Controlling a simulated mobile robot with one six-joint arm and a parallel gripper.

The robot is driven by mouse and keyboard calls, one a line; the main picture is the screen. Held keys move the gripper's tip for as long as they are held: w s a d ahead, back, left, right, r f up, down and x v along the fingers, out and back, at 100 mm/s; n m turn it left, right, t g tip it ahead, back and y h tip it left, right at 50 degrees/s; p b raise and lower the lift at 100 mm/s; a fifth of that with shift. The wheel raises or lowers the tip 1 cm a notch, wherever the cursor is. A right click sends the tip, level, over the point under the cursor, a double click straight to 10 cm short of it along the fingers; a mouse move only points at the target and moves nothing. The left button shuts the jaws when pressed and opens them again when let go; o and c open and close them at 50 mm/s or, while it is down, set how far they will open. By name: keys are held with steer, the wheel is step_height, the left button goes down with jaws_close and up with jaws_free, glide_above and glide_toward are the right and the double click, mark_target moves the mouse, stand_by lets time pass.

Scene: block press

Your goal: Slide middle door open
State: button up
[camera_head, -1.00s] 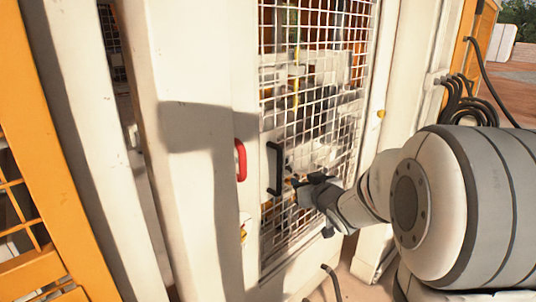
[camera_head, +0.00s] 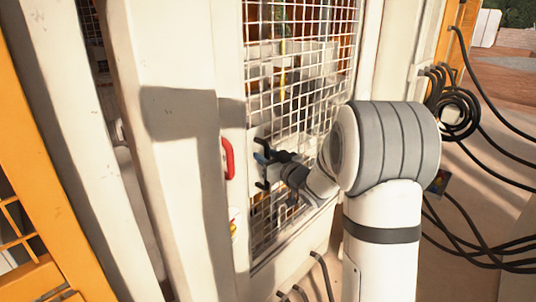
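The middle door (camera_head: 236,190) is a white frame with a white mesh panel (camera_head: 300,65), and machinery shows behind the mesh. A black bar handle (camera_head: 262,184) stands upright on the door's left side. My gripper (camera_head: 270,158) is at the middle of this handle and covers part of it. Its fingertips overlap the handle in the picture. I cannot tell whether the fingers are closed around it or only beside it. A red handle (camera_head: 228,158) is on the white frame just left of the black one.
White posts (camera_head: 180,170) and an orange mesh frame (camera_head: 40,190) stand at the left. Black cables (camera_head: 470,225) hang and lie on the floor at the right, and more hoses (camera_head: 318,275) rise near the door's foot.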

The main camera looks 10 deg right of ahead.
jaws_close()
stand_by(0.4)
